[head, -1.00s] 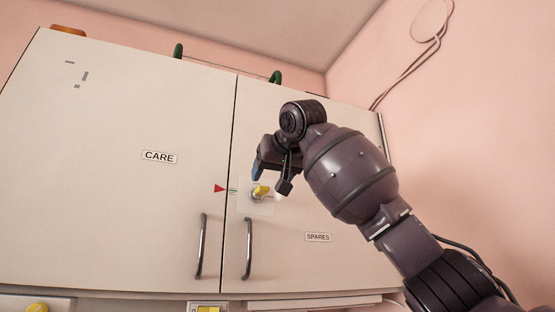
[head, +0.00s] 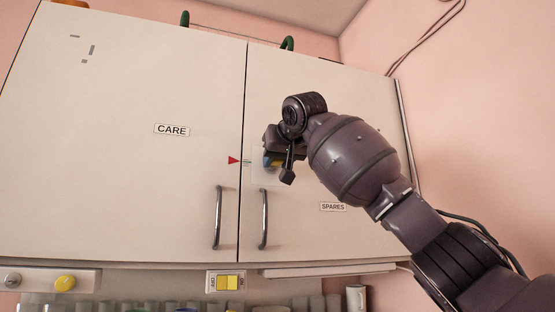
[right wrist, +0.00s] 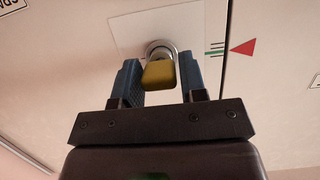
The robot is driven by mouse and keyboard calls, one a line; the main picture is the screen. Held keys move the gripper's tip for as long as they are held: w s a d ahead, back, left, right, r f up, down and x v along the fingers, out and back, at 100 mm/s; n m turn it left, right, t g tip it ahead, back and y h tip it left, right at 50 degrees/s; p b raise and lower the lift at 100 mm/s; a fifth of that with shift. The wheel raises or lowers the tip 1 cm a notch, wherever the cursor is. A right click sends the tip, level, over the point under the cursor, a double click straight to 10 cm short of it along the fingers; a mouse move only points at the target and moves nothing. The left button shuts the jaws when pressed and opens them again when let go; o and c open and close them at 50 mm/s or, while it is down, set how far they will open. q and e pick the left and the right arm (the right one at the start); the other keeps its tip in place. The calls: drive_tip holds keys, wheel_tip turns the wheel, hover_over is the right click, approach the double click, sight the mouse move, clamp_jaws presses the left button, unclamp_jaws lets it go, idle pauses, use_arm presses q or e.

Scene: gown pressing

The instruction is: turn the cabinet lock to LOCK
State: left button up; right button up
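The cabinet lock has a yellow knob (right wrist: 160,73) on a silver round collar, set on a pale plate (right wrist: 125,30) on the right-hand cabinet door (head: 330,120). A red triangle (right wrist: 244,47) and short green lines (right wrist: 215,49) mark the side of the lock; the triangle also shows in the head view (head: 233,160). My right gripper (right wrist: 160,75) is open, with one blue finger on each side of the knob. Narrow gaps seem to remain; contact is unclear. In the head view the right gripper (head: 274,160) mostly hides the knob. My left gripper is not in view.
Two vertical door handles (head: 218,217) (head: 263,219) hang below the lock near the door seam. A yellow switch (head: 228,283) and a yellow button (head: 65,282) sit under the cabinet. A pink wall (head: 470,120) stands to the right.

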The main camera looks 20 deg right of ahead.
drive_tip(key=c, duration=0.5)
drive_tip(key=n+h, duration=0.1)
drive_tip(key=n, duration=0.1)
drive_tip(key=shift+a+n, duration=0.1)
drive_tip(key=shift+n, duration=0.2)
drive_tip(key=shift+r+n+h, duration=0.1)
drive_tip(key=shift+n+h, duration=0.3)
drive_tip(key=shift+n+t+h, duration=0.3)
drive_tip(key=shift+n+h, duration=0.2)
drive_tip(key=shift+n, duration=0.5)
drive_tip(key=shift+n+h, duration=0.4)
drive_tip(key=shift+n, duration=0.4)
